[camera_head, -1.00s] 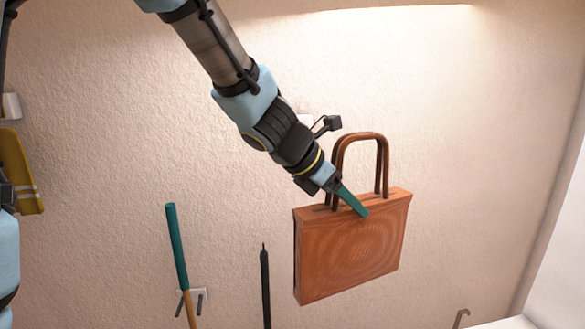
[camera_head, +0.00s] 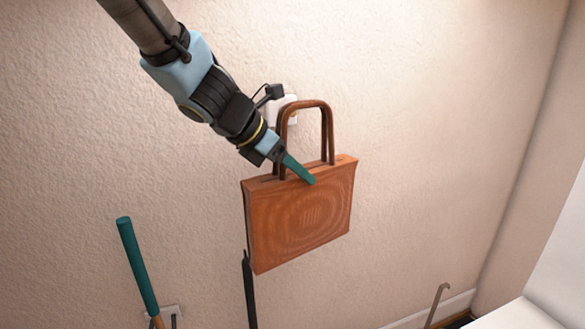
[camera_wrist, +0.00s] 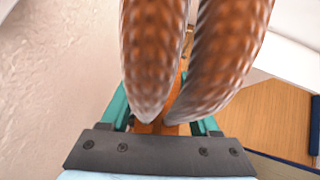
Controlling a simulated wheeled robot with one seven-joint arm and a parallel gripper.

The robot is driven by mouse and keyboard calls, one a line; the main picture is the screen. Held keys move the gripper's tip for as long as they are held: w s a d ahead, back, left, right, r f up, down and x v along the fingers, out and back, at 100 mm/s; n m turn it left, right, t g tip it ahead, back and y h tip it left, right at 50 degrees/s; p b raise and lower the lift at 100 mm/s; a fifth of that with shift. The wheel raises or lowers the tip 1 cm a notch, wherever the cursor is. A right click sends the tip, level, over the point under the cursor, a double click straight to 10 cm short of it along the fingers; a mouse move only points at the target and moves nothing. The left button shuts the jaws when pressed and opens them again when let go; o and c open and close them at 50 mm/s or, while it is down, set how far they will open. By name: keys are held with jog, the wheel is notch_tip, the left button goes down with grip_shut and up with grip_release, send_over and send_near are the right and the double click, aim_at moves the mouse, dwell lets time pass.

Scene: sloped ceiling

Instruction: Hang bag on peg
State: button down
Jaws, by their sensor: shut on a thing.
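The brown-orange bag (camera_head: 300,212), with two stiff arched handles, is upright in the air in front of the wall. My gripper (camera_head: 300,170) reaches it from the upper left, its teal finger across the bag's top edge near the handles, and is shut on the bag. In the wrist view, the two textured brown handles (camera_wrist: 150,50) rise close to the camera between the teal fingers (camera_wrist: 165,122). A small white wall fitting (camera_head: 292,108) is partly hidden behind the handle and my wrist. I cannot tell whether it carries a peg.
A teal-handled tool (camera_head: 138,265) stands at the lower left by a white wall plate (camera_head: 172,313) with dark prongs. A black rod (camera_head: 249,290) is under the bag. A hooked cane (camera_head: 436,305) stands at the lower right, near a white surface (camera_head: 520,316). The wall right of the bag is bare.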

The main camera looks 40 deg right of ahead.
jog(key=w+d+f+p, duration=0.1)
jog(key=w+d, duration=0.2)
jog(key=w, duration=0.6)
jog(key=shift+w+d+f, duration=0.3)
jog(key=shift+d, duration=0.1)
dwell(0.9)
dwell(0.6)
